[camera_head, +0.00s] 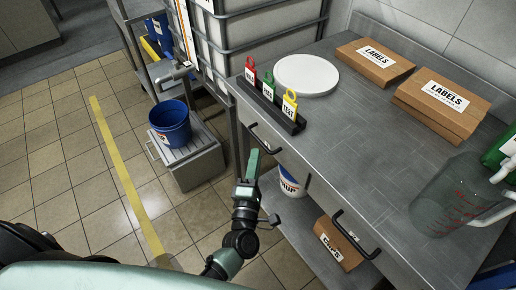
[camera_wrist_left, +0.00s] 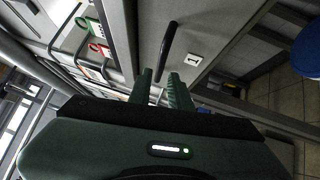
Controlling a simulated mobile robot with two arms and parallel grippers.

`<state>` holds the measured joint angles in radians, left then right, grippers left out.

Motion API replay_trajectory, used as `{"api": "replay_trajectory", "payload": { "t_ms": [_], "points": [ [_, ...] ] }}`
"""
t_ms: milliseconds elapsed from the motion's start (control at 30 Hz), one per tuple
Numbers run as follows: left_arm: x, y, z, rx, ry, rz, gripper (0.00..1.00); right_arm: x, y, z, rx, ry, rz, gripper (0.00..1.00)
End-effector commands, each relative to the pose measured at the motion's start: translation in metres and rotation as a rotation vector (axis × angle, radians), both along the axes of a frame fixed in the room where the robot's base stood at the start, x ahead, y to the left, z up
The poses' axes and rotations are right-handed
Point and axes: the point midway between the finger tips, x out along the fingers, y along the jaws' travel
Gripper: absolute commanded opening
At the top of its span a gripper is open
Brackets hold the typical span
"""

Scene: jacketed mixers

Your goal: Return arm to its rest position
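My left gripper (camera_head: 253,160) is in front of the steel workbench (camera_head: 345,135), beside its front edge and near a dark drawer handle (camera_head: 264,137). In the left wrist view its two green fingers (camera_wrist_left: 161,75) stand apart with nothing between them. The same drawer handle (camera_wrist_left: 167,50) shows beyond the fingertips; I cannot tell the exact distance to it. My left forearm runs down toward the bottom of the head view. My right gripper is not in view.
A black rack (camera_head: 270,107) with red, green and yellow tags stands at the bench edge. A white disc (camera_head: 306,75), label boxes (camera_head: 375,62) and a clear jug (camera_head: 445,200) are on top. A blue bucket (camera_head: 171,128) stands left. Tiled floor is open at left.

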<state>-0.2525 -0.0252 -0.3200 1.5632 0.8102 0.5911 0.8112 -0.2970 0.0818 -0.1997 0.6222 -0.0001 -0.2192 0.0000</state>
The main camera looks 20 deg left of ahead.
Motion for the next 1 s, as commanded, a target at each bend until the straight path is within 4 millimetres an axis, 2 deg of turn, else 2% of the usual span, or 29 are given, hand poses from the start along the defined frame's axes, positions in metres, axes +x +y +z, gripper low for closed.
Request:
{"api": "replay_trajectory", "payload": {
  "t_ms": [100,567,667,767,867,900,967,1000],
  "points": [
    [-0.005,-0.001,0.000,-0.001,0.000,0.000,0.19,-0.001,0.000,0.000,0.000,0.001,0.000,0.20],
    [-0.005,0.000,0.000,0.000,-0.001,0.001,0.19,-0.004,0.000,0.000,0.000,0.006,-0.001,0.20],
    [-0.005,-0.002,-0.008,0.026,0.018,-0.009,0.19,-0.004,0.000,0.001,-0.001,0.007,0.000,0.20],
    [-0.010,-0.009,-0.039,0.137,0.095,-0.051,0.19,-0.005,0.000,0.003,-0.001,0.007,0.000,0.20],
    [-0.024,-0.018,-0.095,0.331,0.231,-0.138,0.19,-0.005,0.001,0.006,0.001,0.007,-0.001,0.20],
    [-0.034,-0.021,-0.123,0.424,0.296,-0.184,0.19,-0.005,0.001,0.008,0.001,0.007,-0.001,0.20],
    [-0.052,-0.023,-0.165,0.563,0.394,-0.259,0.19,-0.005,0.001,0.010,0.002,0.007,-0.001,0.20],
    [-0.067,-0.023,-0.193,0.651,0.457,-0.312,0.19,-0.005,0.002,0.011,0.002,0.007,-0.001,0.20]
  ]
}}
